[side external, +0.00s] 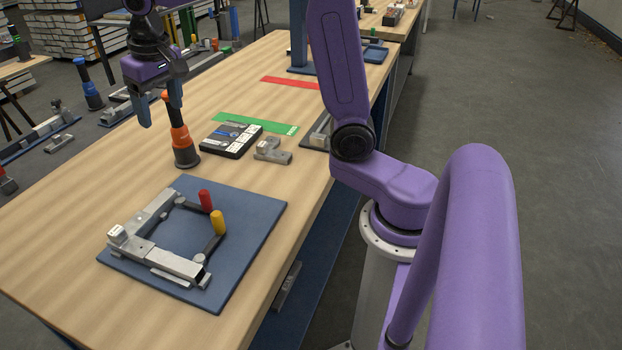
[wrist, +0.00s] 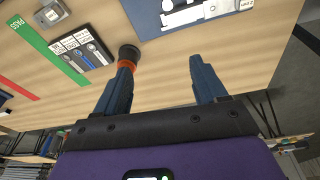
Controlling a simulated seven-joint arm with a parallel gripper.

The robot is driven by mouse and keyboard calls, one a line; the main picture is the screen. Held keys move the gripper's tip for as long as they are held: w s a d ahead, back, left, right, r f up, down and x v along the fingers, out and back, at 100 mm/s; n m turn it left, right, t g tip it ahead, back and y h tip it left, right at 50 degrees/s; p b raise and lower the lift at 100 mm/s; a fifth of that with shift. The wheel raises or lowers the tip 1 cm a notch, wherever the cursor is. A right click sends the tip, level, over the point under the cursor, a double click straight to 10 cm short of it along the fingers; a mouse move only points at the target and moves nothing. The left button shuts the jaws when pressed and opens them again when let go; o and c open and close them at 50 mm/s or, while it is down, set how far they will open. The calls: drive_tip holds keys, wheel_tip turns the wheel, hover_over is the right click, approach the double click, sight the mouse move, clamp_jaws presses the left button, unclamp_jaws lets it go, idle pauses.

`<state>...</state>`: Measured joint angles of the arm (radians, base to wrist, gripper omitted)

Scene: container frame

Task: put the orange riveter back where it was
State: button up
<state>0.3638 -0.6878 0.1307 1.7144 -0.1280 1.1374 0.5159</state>
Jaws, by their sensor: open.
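The orange riveter (side external: 180,137) stands upright on the wooden table, on its wide dark base, between the blue board and the black case. My gripper (side external: 160,108) is open above the table, fingers pointing down, at the riveter's upper part. One finger overlaps the riveter's top in the side view. In the wrist view the riveter (wrist: 127,63) shows at the tip of the left finger, which hides most of it, and the space between the fingers (wrist: 161,64) shows bare table. I cannot tell whether finger and riveter touch.
The blue board (side external: 245,215) carries a metal frame (side external: 150,240) with red and yellow-handled clamps. A black case (side external: 231,138), a grey metal part (side external: 271,151), a green strip (side external: 255,123) and a red strip (side external: 290,82) lie beyond. Bare table lies left of the riveter.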

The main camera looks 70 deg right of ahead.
drive_tip(key=s+a+f+n, duration=0.2)
drive_tip(key=s+n, duration=0.1)
drive_tip(key=s, duration=0.4)
drive_tip(key=s+a+f+n, duration=0.2)
drive_tip(key=s+n, duration=0.2)
drive_tip(key=s, duration=0.4)
drive_tip(key=s+d+f+n+g, duration=0.1)
drive_tip(key=s+f+n, duration=0.1)
drive_tip(key=s, duration=0.6)
drive_tip(key=s+d+f+n+g+y, duration=0.1)
drive_tip(key=s+d+f+n, duration=0.1)
drive_tip(key=s+n, duration=0.3)
drive_tip(key=s+f, duration=0.1)
drive_tip(key=s, duration=0.2)
drive_tip(key=shift+s+d+f, duration=0.15)
